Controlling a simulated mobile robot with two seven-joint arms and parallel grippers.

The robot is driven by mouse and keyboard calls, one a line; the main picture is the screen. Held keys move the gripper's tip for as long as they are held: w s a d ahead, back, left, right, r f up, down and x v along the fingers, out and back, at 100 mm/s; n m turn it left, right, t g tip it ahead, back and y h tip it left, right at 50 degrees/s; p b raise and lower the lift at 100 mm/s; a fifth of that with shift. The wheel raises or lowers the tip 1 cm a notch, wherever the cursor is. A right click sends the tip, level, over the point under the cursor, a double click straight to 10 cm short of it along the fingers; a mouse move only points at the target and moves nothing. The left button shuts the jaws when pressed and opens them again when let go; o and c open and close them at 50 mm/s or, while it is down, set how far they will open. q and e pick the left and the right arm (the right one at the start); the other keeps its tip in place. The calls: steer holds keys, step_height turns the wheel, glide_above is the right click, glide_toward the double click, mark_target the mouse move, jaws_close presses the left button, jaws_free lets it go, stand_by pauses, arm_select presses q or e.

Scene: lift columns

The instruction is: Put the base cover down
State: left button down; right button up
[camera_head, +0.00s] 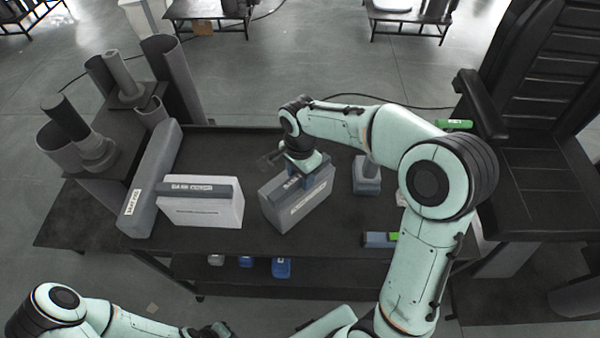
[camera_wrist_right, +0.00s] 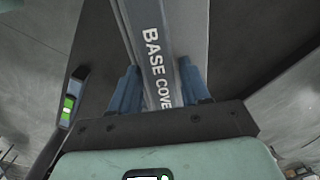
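The base cover (camera_head: 297,212) is a grey box with a white label on its front, near the middle front of the dark table. My right gripper (camera_head: 308,182) is over it from above. In the right wrist view, the blue fingers of my right gripper (camera_wrist_right: 160,88) are on both sides of the base cover's narrow top (camera_wrist_right: 162,45), which reads "BASE COVE", the rest hidden; they appear closed on it. I cannot tell whether its underside touches the table. My left gripper (camera_head: 212,331) is partly visible at the bottom edge; its fingers are unclear.
A light grey box with a dark labelled top (camera_head: 202,212) stands left of the base cover. A long grey box (camera_head: 150,180) lies further left, beside several upright cylinders. A small grey part (camera_head: 366,178) stands right. The dark table (camera_head: 235,145) is bare behind.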

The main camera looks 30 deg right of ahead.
steer(key=shift+o, duration=0.3)
steer(key=shift+r, duration=0.1)
steer(key=shift+r, duration=0.35)
arm_select(q)
steer(key=shift+w+r+p, duration=0.75)
steer(key=shift+w+r, duration=0.25)
steer(key=shift+w, duration=0.1)
arm_select(e)
step_height(320, 180, up, 12)
steer(key=shift+f, duration=0.25)
